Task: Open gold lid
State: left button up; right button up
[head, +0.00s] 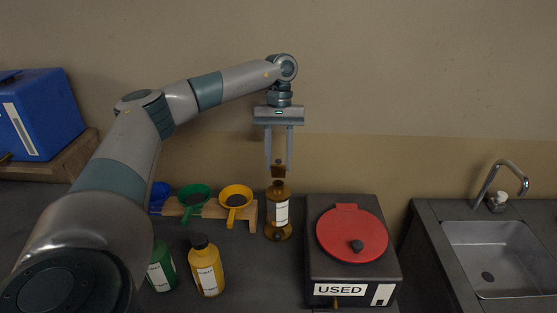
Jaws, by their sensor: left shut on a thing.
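A dark gold-brown bottle (272,222) with a white label stands upright on the counter, left of the red-lidded drum. A small dark gold-brown lid (278,172) is between the fingertips of my left gripper (278,167), right above the bottle's neck. My left gripper points straight down and is shut on this lid. I cannot tell whether the lid still touches the neck or is slightly apart from it. My right gripper is not in view.
A dark box marked USED (319,270) with a round red lid (345,231) stands right of the bottle. Green (194,194) and yellow (236,195) funnels sit on a wooden rack. A yellow bottle (207,268) and a green bottle (161,268) stand in front. A sink (488,252) is far right.

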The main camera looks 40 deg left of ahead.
pick_arm(q)
jog(key=shift+w+a+r, duration=0.1)
jog(key=shift+w, duration=0.05)
jog(key=shift+w+a+r, duration=0.1)
jog(key=shift+w+a, duration=0.15)
jog(key=shift+a, duration=0.05)
jog(key=shift+w, duration=0.15)
jog(key=shift+w+a+r, duration=0.1)
jog(key=shift+w+a, duration=0.25)
dwell(0.6)
